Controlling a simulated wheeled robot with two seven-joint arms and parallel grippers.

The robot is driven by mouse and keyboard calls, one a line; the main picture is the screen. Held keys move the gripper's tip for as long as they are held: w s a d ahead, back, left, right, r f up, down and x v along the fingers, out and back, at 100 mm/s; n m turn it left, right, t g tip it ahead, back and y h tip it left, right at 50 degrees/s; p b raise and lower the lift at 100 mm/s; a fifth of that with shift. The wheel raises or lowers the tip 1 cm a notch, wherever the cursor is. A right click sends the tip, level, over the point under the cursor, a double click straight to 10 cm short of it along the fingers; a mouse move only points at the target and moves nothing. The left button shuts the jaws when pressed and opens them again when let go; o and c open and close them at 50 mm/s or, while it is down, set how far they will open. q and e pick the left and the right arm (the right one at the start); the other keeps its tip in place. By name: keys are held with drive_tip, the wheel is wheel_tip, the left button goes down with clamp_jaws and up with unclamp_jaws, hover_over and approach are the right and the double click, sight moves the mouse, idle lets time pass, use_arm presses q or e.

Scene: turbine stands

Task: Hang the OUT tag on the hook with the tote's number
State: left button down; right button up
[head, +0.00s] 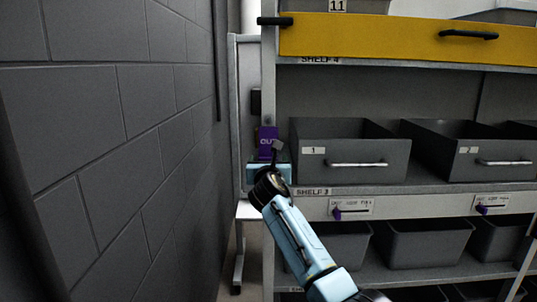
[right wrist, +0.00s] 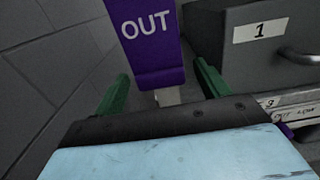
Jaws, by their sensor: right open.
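The purple OUT tag (head: 267,142) hangs or stands upright at the left post of the shelf rack, left of tote 1. In the right wrist view the OUT tag (right wrist: 147,45) rises between my fingers, with a pale strip below it. My right gripper (head: 269,160) is open, its green fingers (right wrist: 162,70) on either side of the tag with gaps visible. Tote 1 (head: 352,172) is a grey bin labelled 1; its label also shows in the right wrist view (right wrist: 260,30). I cannot make out a numbered hook. My left gripper is not in view.
A grey block wall (head: 120,150) is close on the left. Tote 2 (head: 470,165) stands right of tote 1. A yellow front (head: 400,37) with black handles is above. Purple sliders (head: 337,214) sit on the shelf 3 edge, over lower grey bins (head: 425,245).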

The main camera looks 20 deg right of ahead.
idle(0.4)
drive_tip(key=shift+p, duration=0.45)
drive_tip(key=shift+p, duration=0.4)
drive_tip(key=shift+c, duration=0.3)
drive_tip(key=c, duration=1.4)
drive_tip(key=shift+s+p, duration=0.3)
drive_tip(key=shift+p, duration=0.1)
drive_tip(key=shift+s+a+p, duration=0.15)
drive_tip(key=shift+s+p, duration=0.15)
drive_tip(key=shift+p, duration=0.05)
